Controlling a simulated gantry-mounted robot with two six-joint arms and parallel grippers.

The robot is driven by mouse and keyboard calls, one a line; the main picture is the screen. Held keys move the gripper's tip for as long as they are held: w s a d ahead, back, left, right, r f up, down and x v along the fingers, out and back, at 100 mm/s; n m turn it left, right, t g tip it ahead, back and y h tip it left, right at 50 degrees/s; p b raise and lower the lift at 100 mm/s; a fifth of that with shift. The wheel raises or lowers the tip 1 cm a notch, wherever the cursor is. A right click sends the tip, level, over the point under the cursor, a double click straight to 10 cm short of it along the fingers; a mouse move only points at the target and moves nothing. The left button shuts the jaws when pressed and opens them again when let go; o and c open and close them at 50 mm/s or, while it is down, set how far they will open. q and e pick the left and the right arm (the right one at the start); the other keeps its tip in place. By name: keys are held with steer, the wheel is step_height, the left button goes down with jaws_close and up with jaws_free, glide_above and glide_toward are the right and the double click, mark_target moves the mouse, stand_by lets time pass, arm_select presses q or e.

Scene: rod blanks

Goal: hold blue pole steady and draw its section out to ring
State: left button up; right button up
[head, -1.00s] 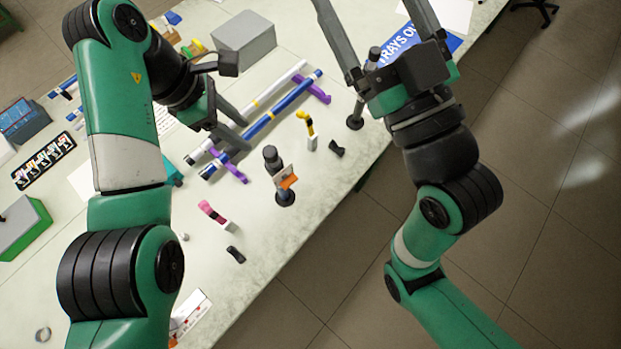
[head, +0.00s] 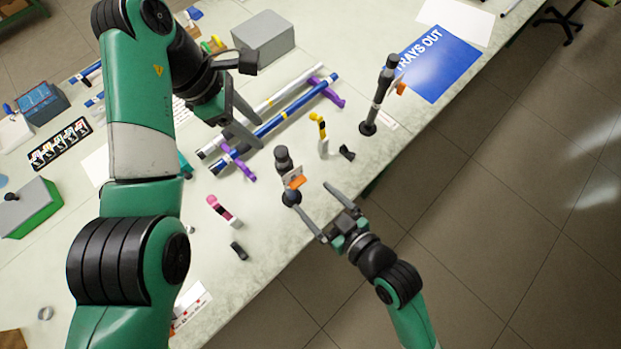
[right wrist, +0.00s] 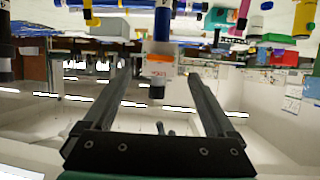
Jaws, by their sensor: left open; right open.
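A blue pole (head: 300,105) lies slantwise on two purple supports (head: 332,94) (head: 246,170). It carries a narrow yellow ring (head: 284,115) near its middle and pale bands near its ends. A white pole (head: 292,88) lies parallel, just behind it. My left gripper (head: 260,133) is open, its fingers over the near half of the blue pole; I cannot tell whether they touch it. My right gripper (head: 313,198) is open and empty at the table's front edge, away from the poles. Its two spread fingers also show in the right wrist view (right wrist: 158,75).
A dark stand (head: 283,160) with an orange-marked tag is just beyond my right gripper; a taller stand (head: 377,100) is at right. A grey box (head: 263,38) is behind the poles, a blue sign (head: 432,65) at right.

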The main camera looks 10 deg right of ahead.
mark_target(295, 179)
steer(key=x, duration=1.1)
steer(key=shift+w+a+r, duration=0.1)
